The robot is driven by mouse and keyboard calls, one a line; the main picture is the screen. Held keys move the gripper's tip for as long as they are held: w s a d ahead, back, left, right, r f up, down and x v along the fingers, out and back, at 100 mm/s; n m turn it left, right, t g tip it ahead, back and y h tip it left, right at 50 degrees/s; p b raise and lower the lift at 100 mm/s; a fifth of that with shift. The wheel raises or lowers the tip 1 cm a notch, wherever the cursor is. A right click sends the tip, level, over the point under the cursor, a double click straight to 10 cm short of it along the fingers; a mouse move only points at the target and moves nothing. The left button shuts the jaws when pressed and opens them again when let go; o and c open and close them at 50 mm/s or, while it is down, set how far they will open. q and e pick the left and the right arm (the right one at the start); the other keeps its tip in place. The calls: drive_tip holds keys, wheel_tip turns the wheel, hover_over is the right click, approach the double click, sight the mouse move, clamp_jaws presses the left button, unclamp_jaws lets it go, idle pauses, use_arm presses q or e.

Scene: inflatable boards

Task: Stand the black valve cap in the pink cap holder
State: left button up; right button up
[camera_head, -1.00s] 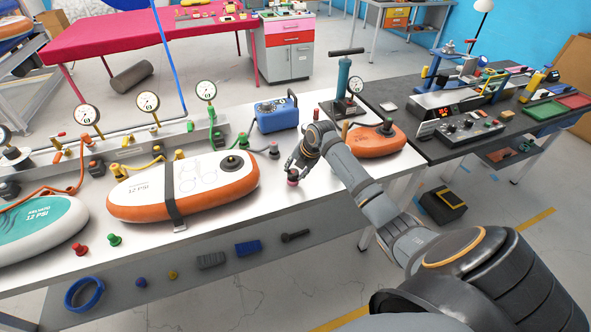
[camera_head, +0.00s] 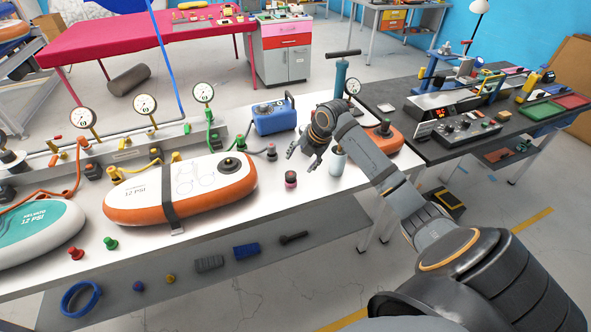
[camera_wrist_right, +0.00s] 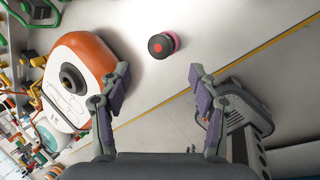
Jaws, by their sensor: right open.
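The black valve cap (camera_head: 291,176) stands upright in the pink cap holder (camera_head: 291,185) on the white table, right of the orange-and-white board. In the right wrist view the cap (camera_wrist_right: 160,46), with a red dot on its top, covers most of the pink holder (camera_wrist_right: 175,40), so its seating depth cannot be told. My right gripper (camera_head: 305,153) is open and empty, above and behind the cap in the head view. Its two fingers (camera_wrist_right: 160,88) are spread wide in the wrist view, with the cap beyond them and apart from both. My left gripper is not in view.
The orange-and-white board (camera_head: 180,195) with a black strap lies to the left. A pale bottle (camera_head: 338,160) stands under my right arm, near a smaller orange board (camera_head: 388,138). A blue pump box (camera_head: 275,117) is behind. The table's front edge is close to the holder.

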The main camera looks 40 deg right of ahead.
drive_tip(key=shift+v, duration=1.95)
drive_tip(key=shift+a+f, duration=0.1)
